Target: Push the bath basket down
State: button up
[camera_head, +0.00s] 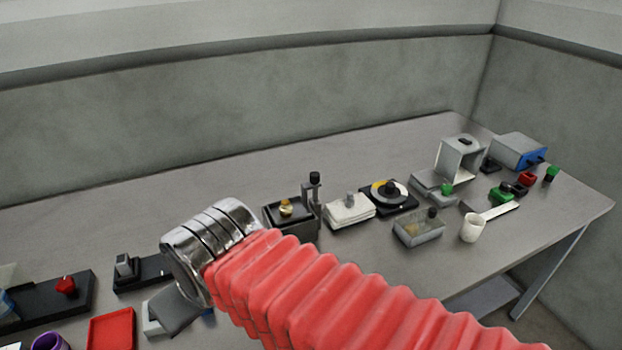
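A dark square bath (277,226) stands near the middle of the table. A small brass-coloured piece (286,207) sits in its top, and an upright post with a black knob (314,178) rises at its right side. I take this to be the bath with its basket; the basket itself is too small to make out clearly. My arm, with red bellows and a chrome wrist, crosses in front of it, to the lower left.
White pads (349,212), a black round turntable (389,196), a clear tray (418,232) and a white cup (472,228) stand to the right. A red tray (111,331) and a black base with a red knob (66,286) are at left. The table behind is clear.

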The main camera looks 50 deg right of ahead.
aim_at(301, 212)
jog(key=z, duration=0.95)
jog(key=k, duration=0.6)
jog(key=z, duration=0.45)
jog(key=i, duration=0.5)
